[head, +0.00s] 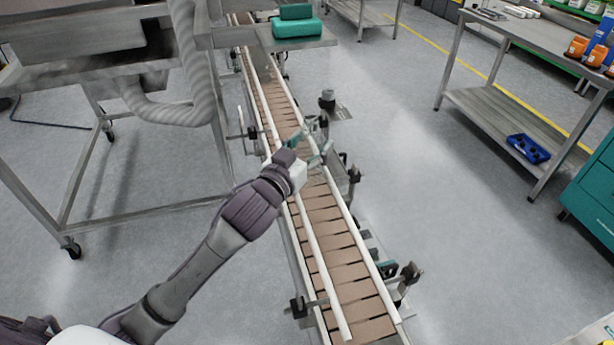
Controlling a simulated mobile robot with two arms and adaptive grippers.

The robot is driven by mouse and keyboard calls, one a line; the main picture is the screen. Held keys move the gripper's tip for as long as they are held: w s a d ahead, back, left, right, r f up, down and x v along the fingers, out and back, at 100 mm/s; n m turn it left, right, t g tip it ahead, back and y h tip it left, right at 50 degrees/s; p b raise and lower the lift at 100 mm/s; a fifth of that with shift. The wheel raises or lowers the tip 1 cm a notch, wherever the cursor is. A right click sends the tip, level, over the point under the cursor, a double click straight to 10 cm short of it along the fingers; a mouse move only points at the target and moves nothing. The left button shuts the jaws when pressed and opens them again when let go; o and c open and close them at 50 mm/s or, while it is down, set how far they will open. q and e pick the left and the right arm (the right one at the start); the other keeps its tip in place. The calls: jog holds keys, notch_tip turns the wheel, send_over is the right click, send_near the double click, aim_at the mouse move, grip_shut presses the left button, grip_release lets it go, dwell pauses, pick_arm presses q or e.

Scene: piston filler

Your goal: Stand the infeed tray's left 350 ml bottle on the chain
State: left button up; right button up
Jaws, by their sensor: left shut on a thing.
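The chain (335,245) is a run of brown slats between pale guide rails, stretching from the bottom of the head view up and to the left. My left gripper (318,143) is over the middle of the chain, near its right rail. It is shut on a small pale, see-through thing, which seems to be the bottle; the fingers and wrist hide most of it. I cannot tell whether its base touches the slats. The infeed tray cannot be made out. My right gripper is out of view.
Guide rails with black clamps (408,274) flank the chain. A steel machine frame (150,207) stands at left.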

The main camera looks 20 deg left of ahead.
pick_arm(q)
notch_tip(320, 180, down, 2)
notch_tip(320, 180, down, 2)
jog(key=shift+f, duration=0.85)
jog(key=shift+f+b, duration=0.15)
jog(key=shift+b, duration=0.2)
jog(key=o, duration=1.2)
jog(key=shift+o, duration=0.2)
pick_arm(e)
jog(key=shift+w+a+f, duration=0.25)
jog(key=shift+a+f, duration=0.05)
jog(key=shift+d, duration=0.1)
